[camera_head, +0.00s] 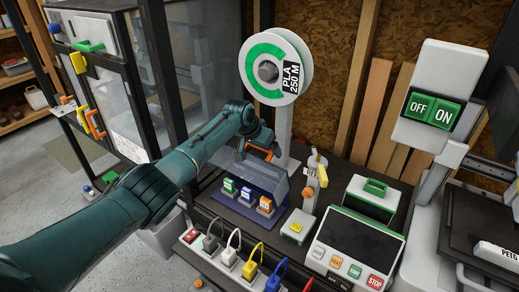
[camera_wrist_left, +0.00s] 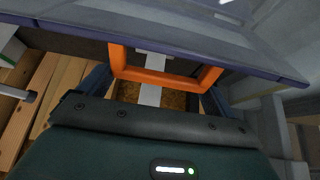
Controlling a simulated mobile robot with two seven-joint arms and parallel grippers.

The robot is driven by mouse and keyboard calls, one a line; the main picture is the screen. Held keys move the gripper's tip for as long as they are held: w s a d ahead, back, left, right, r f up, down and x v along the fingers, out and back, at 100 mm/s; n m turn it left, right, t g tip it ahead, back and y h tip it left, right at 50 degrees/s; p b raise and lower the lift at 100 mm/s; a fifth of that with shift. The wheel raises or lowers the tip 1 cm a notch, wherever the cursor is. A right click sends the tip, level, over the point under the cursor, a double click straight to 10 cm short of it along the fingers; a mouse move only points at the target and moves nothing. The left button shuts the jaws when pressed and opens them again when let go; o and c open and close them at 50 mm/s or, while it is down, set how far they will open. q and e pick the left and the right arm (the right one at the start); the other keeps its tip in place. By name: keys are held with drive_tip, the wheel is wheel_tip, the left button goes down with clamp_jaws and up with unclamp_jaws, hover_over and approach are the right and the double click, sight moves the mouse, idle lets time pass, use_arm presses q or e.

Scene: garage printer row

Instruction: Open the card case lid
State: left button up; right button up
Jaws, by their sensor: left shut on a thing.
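The card case (camera_head: 236,208) is a dark blue tray on the bench, holding a green, a blue and an orange card in a row. Its see-through bluish lid (camera_head: 258,180) is tilted up behind the cards, which show uncovered in front. An orange handle (camera_head: 262,152) is on the lid's upper edge. My left gripper (camera_head: 264,146) is at this handle and shut on it. In the left wrist view the handle (camera_wrist_left: 165,77) lies between the fingers and joins the lid's edge (camera_wrist_left: 235,62). The lid's hinge is not clear. My right gripper is not in view.
A filament spool (camera_head: 262,80) on a post stands behind the case. A power strip with coloured plugs (camera_head: 225,262) runs along the front.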

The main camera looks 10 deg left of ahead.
use_arm(q)
drive_tip(key=shift+w+d+f+b, duration=0.15)
drive_tip(key=shift+w+d+b, duration=0.1)
drive_tip(key=shift+w, duration=0.15)
drive_tip(key=shift+w+d+f+b, duration=0.1)
drive_tip(key=shift+w+d+b, duration=0.1)
drive_tip(key=shift+w, duration=0.2)
drive_tip(key=o, duration=1.1)
drive_tip(key=shift+w+f, duration=0.1)
drive_tip(key=shift+a, duration=0.1)
drive_tip(key=p+v, duration=0.1)
drive_tip(key=v, duration=1.2)
